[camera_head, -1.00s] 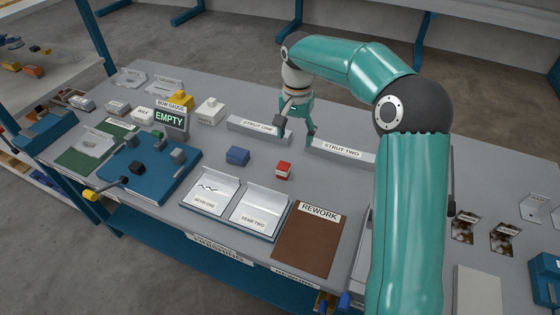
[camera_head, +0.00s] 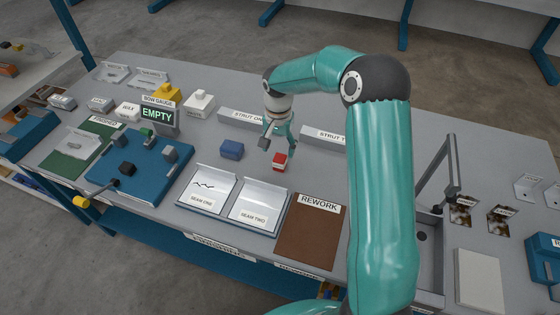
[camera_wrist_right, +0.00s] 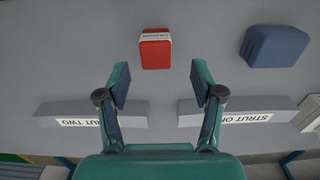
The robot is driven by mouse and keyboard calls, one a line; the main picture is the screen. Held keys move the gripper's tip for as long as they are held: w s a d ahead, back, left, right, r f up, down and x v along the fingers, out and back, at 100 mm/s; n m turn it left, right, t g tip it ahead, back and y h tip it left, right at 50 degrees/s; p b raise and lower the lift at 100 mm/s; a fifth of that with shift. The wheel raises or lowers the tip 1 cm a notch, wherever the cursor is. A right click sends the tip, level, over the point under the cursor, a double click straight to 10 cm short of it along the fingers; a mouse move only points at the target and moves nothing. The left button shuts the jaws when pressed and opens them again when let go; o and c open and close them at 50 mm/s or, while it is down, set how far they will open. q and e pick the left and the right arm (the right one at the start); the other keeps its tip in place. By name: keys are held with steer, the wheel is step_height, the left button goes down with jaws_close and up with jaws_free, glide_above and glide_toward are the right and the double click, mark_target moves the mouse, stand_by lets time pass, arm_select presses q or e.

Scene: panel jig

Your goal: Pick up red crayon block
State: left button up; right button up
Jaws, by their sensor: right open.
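The red crayon block (camera_head: 280,162) is a small red block with a white label band, lying on the grey table behind the SEAM TWO plate. In the right wrist view the red crayon block (camera_wrist_right: 156,50) lies ahead of the fingertips, roughly midway between their lines. My right gripper (camera_head: 279,149) is open and empty, just behind and above the block in the head view. In the wrist view the right gripper (camera_wrist_right: 160,85) has its two fingers spread wide, with bare table between them. My left gripper is not in view.
A blue block (camera_head: 232,150) stands left of the red one; it also shows in the wrist view (camera_wrist_right: 273,45). STRUT ONE (camera_head: 240,117) and STRUT TWO (camera_head: 323,134) lie behind. The SEAM TWO plate (camera_head: 256,207) and brown REWORK mat (camera_head: 309,238) are in front.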

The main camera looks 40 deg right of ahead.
mark_target(280, 157)
steer(key=f, duration=0.1)
steer(key=f+p, duration=0.1)
steer(key=f, duration=0.3)
steer(key=shift+s+f+p, duration=0.1)
steer(key=shift+s+p, duration=0.2)
steer(key=shift+p, duration=0.05)
steer(key=shift+f, duration=0.2)
steer(key=c, duration=1.2)
